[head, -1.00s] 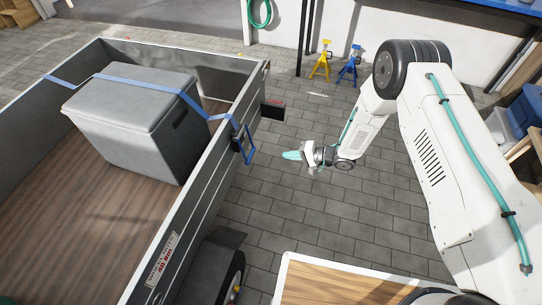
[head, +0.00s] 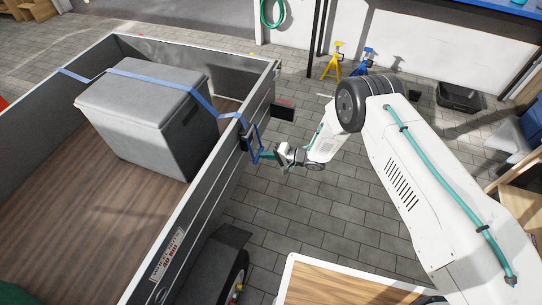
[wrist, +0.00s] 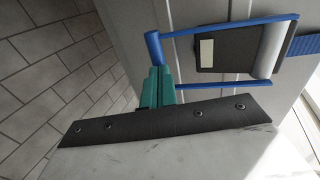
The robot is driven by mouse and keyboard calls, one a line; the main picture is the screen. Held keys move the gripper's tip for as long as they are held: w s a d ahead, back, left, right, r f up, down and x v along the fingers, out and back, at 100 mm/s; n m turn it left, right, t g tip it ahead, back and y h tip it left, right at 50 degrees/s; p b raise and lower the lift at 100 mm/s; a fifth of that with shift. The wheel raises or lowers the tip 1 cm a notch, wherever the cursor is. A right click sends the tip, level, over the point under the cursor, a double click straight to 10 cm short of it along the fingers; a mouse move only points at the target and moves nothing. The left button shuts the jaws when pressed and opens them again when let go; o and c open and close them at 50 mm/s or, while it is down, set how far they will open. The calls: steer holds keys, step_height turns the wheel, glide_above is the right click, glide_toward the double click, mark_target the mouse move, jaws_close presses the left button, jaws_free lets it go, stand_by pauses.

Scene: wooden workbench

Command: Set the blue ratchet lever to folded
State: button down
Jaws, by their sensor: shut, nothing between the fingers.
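The blue ratchet lever (head: 257,136) is a U-shaped frame standing out from the trailer's side wall, at the dark ratchet body (head: 245,141). In the wrist view the lever's end bar (wrist: 153,48) is at the upper middle, its side arms running right to the ratchet body (wrist: 225,55) and grey spool. My gripper (head: 263,155) has teal fingers and is at the lever's outer end. In the wrist view the shut, empty fingers (wrist: 158,76) are right beside the end bar; I cannot tell whether they touch it.
A blue strap (head: 150,76) crosses the grey box (head: 150,110) on the trailer bed. The trailer's side wall (head: 215,170) is close left of my gripper. A wooden bench (head: 340,285) is at the bottom.

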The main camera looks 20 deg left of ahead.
steer(key=shift+x, duration=0.85)
steer(key=shift+d+f, duration=0.1)
steer(key=shift+d, duration=0.1)
steer(key=w+f+v, duration=0.1)
steer(key=v, duration=1.2)
steer(key=shift+s+d+f, duration=0.25)
steer(key=shift+s+d, duration=0.25)
steer(key=shift+d, duration=0.1)
